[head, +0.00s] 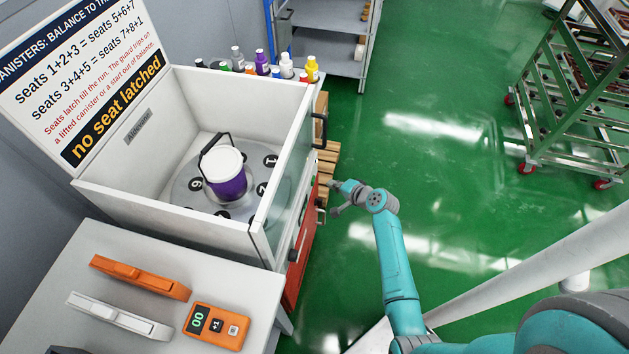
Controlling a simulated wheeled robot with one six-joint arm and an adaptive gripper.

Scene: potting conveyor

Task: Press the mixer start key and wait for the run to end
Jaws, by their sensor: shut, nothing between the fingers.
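The mixer (100,200) is a white open-topped box at the left with a clear front panel (285,190). A purple canister (231,186) with a white lid and a dark raised handle stands on its round numbered turntable (182,192). A sign board (95,62) behind it reads "no seat latched" in a black band. My gripper (334,196) is shut and empty, just right of the mixer's front face. That face is seen edge-on, so I cannot make out the start key or whether my fingertips touch anything.
A white table (78,250) in front holds an orange bar (140,277), a pale bar (118,315) and an orange handheld device (216,326). Several bottles (286,66) stand behind the mixer. The green floor between is clear.

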